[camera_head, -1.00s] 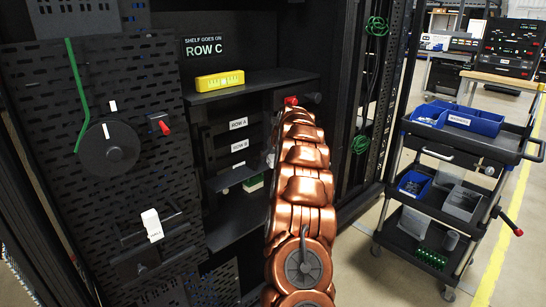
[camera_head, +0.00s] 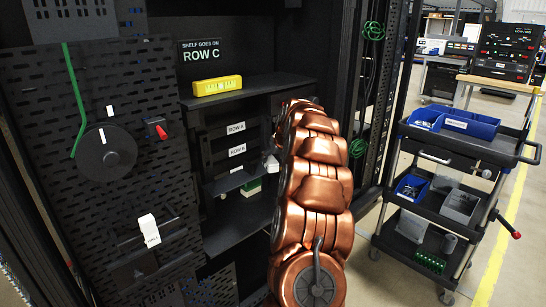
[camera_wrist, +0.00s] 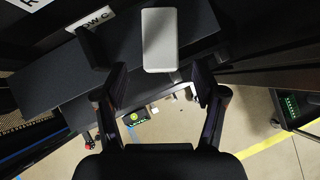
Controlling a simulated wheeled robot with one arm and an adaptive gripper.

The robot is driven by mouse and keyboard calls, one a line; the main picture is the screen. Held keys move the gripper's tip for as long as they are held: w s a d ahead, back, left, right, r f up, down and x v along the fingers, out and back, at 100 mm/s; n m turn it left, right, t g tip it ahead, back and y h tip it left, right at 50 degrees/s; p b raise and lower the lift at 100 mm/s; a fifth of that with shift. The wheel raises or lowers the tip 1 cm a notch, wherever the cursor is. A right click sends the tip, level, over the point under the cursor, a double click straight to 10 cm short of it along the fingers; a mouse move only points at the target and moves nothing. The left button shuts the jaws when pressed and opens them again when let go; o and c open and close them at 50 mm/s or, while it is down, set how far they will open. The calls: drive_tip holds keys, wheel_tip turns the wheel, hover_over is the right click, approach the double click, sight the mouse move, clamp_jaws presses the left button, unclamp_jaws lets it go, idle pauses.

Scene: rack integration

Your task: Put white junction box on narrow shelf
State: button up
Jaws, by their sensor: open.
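The white junction box (camera_wrist: 160,40) shows as a pale rounded block at the top middle of the wrist view. It lies over the dark narrow shelf (camera_wrist: 115,50), beside the ROW C label; I cannot tell whether it rests fully on it. My gripper (camera_wrist: 148,68) is open, its fingers spread on either side just below the box, with no clear contact. In the head view the narrow shelf (camera_head: 232,183) sticks out below the ROW B label. A small whitish piece (camera_head: 272,165) shows at its right end, beside my copper arm, which hides my gripper.
A wider shelf (camera_head: 262,84) above carries a yellow level (camera_head: 217,86). A lower shelf (camera_head: 235,228) lies beneath. A perforated panel (camera_head: 110,190) with a dial stands left. A cart (camera_head: 450,150) with blue bins stands right, with open floor between it and the rack.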

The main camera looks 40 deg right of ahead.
drive_tip(key=s+a, duration=0.4)
drive_tip(key=s, duration=0.5)
drive_tip(key=shift+s, duration=0.1)
drive_tip(key=s+a+f+n+g+y, duration=0.15)
drive_tip(key=s+a+n, duration=0.25)
drive_tip(key=a+n, duration=0.85)
drive_tip(key=s+a+n+g+y, duration=0.25)
drive_tip(key=a+n, duration=0.45)
drive_tip(key=a, duration=1.1)
drive_tip(key=s+a+f+n+g, duration=0.1)
drive_tip(key=s+a+n+g, duration=0.1)
drive_tip(key=s+a+n, duration=0.2)
drive_tip(key=s+a+f+n+g, duration=0.2)
drive_tip(key=s+a+n, duration=0.3)
drive_tip(key=s+n, duration=0.5)
drive_tip(key=s+a+f+n+g+h, duration=0.1)
drive_tip(key=s+a+n, duration=0.4)
drive_tip(key=s, duration=1)
drive_tip(key=shift+f+n+g, duration=0.2)
drive_tip(key=shift+n+g, duration=0.3)
drive_tip(key=shift+n, duration=0.65)
drive_tip(key=shift+s, duration=0.1)
wheel_tip(320, 180, up, 18)
drive_tip(key=t+p, duration=0.1)
drive_tip(key=p, duration=1.5)
drive_tip(key=shift+w+p, duration=0.35)
drive_tip(key=shift+w, duration=0.1)
